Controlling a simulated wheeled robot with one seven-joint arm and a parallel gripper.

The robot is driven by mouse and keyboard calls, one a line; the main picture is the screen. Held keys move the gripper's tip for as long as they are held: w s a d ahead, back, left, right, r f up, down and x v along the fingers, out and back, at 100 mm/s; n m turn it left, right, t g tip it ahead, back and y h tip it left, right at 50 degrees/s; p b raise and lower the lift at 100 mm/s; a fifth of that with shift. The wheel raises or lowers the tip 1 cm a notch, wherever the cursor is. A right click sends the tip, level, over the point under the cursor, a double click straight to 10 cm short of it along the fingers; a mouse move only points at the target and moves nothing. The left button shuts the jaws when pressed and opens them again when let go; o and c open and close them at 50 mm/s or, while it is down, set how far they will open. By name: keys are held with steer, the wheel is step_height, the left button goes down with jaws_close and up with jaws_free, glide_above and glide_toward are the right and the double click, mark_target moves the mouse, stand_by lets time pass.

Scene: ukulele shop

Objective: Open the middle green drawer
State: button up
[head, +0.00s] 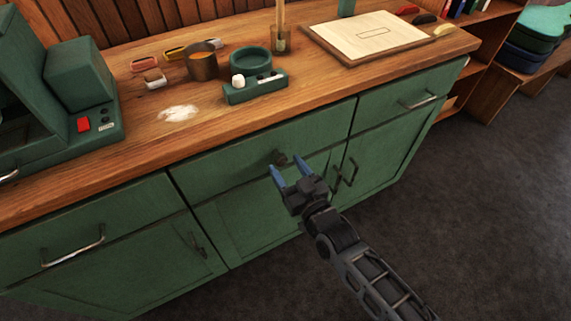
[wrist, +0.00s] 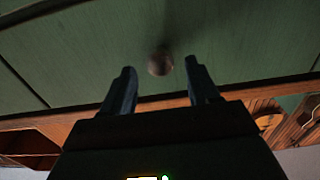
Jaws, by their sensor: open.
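The middle green drawer (head: 225,160) is in the cabinet front under the wooden counter, and its front looks flush and shut. It has a small dark round knob (head: 280,157), which also shows in the wrist view (wrist: 160,61). My gripper (head: 288,174) is open, with its blue fingers pointing at the drawer front close to the knob. In the wrist view my gripper (wrist: 160,68) has one finger on each side of the knob, with gaps between. I cannot tell how far the fingertips reach around it. Nothing is held.
Side drawers with bar handles flank it, the left one (head: 75,246) and the right one (head: 415,102). Cupboard doors (head: 262,217) lie below. The wooden counter (head: 330,90) carries a green machine (head: 80,90), a copper cup (head: 202,66) and a board (head: 345,38). Dark floor (head: 470,220) is clear at right.

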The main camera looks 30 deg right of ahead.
steer(key=shift+w, duration=0.65)
jaws_close()
